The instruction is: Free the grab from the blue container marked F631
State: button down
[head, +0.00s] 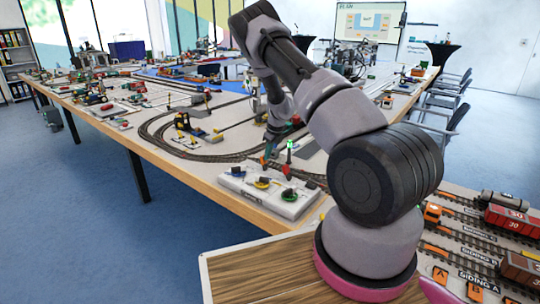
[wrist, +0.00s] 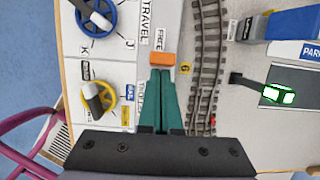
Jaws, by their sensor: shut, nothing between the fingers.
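The white control panel (head: 270,195) sits at the near table edge in the head view, with several knobs on it. In the wrist view an orange button (wrist: 162,59) lies beside the word FREE on this panel. My gripper (wrist: 160,72) has its green fingers together and empty, with their tips right at the near edge of the orange button. I cannot tell whether they touch it. In the head view my gripper (head: 265,159) is low over the panel. I cannot make out the blue container marked F631 or the grab in either view.
A blue dial (wrist: 97,16) labelled TRAVEL and a yellow dial (wrist: 97,98) are left of the fingers. Model track (wrist: 205,70) runs close on the right. A green-lit piece (wrist: 278,95) lies beyond it. Red wagons (head: 512,220) stand on sidings at right.

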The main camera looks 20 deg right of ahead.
jog(key=shift+w+d, duration=0.1)
jog(key=shift+d, duration=0.15)
jog(key=shift+s+r, duration=0.1)
jog(key=shift+s, duration=0.1)
jog(key=shift+w+a, duration=0.1)
jog(key=shift+r, duration=0.75)
